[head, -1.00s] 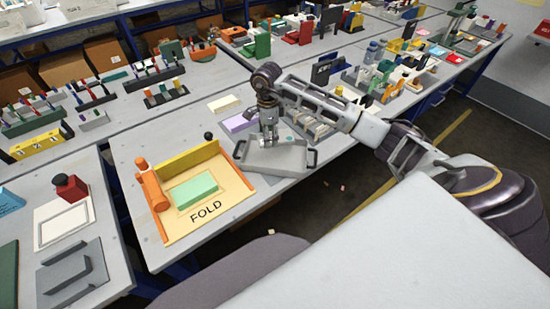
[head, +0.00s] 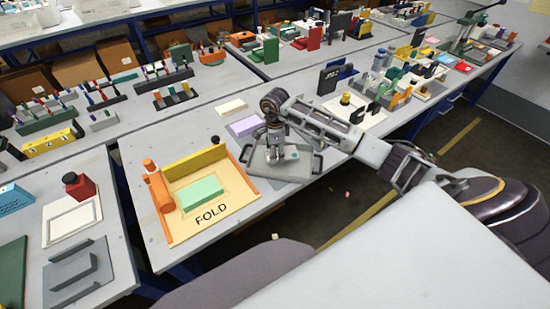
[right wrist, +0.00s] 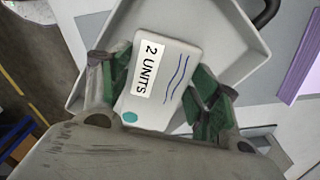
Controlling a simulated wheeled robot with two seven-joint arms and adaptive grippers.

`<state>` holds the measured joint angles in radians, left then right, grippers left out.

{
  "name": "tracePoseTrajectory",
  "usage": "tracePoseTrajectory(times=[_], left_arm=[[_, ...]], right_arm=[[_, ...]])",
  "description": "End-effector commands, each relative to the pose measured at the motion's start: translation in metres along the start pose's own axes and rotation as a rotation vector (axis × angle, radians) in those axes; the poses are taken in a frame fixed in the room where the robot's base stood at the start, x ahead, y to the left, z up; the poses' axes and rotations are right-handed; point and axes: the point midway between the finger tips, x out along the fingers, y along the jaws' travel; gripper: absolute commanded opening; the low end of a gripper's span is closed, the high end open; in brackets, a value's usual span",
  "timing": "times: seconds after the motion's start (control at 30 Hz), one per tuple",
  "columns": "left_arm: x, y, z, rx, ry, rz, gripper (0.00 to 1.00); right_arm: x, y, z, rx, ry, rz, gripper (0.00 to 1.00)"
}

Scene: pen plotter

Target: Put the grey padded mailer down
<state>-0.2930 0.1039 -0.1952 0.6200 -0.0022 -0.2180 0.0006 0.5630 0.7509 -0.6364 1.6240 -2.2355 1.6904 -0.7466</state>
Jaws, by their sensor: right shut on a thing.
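The grey padded mailer (right wrist: 160,82) is a pale packet with a "2 UNITS" label, blue wavy lines and a teal spot. In the right wrist view it lies between the two green-padded fingers of my right gripper (right wrist: 158,98), which is shut on it. In the head view my right gripper (head: 272,155) points down over a grey tray (head: 262,172) with dark side handles. The tray also shows behind the mailer in the right wrist view (right wrist: 232,40). I cannot tell whether the mailer touches the tray's floor. My left gripper is not in view.
Left of the tray is a board marked FOLD (head: 230,209), with yellow and orange walls and a mint-green block (head: 202,192). A lilac block (head: 245,125) and a cream block (head: 232,107) lie behind. The table's front edge is close to the tray.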

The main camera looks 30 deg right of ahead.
Motion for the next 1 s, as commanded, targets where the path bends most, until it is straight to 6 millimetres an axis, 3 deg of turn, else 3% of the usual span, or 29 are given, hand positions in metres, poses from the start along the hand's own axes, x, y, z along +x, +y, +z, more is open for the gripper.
tracePoseTrajectory(times=[0.43, 0.97, 1.0], left_arm=[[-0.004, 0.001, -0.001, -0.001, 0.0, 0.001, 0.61], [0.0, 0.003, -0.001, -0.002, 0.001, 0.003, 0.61], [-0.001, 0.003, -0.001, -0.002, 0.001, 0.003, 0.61]], right_arm=[[0.035, 0.001, 0.0, 0.0, 0.0, 0.002, 0.4], [0.041, 0.0, 0.0, 0.0, 0.001, 0.0, 0.4], [0.04, 0.0, 0.0, 0.0, 0.0, 0.0, 0.66]])
